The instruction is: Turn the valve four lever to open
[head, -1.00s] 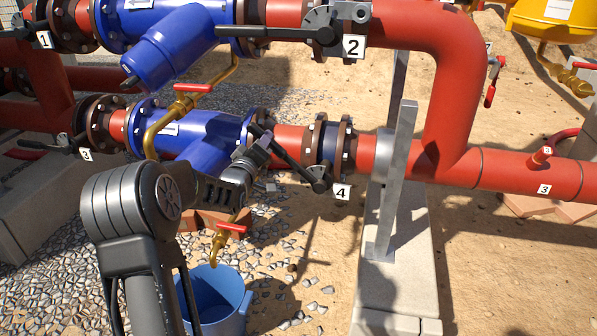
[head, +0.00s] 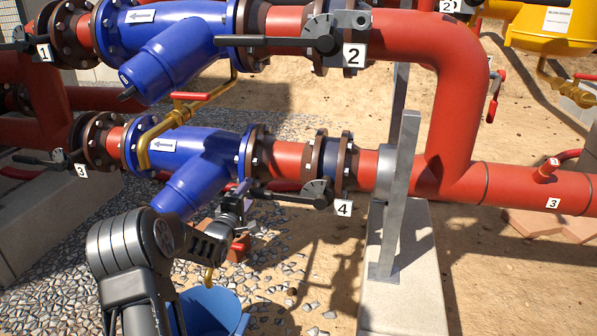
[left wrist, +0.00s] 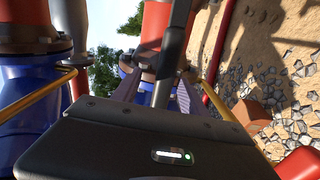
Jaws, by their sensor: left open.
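The valve four lever (head: 285,196) is a black bar on the lower red pipe, beside the label 4 (head: 344,208). It lies nearly level, along the pipe, its free end pointing left. My left gripper (head: 243,191) is at that free end, just below the blue strainer's right flange. It is open. In the left wrist view, the dark lever (left wrist: 174,50) runs up the picture between the fingers of my left gripper (left wrist: 155,90). Whether the fingers touch it is hard to tell. My right gripper is not in view.
A blue strainer (head: 185,150) and a brass bypass pipe (head: 160,140) sit close to my left arm. A blue bucket (head: 212,312) stands below. A grey post (head: 397,190) rises right of the valve. The upper pipe with the valve two lever (head: 265,41) runs above.

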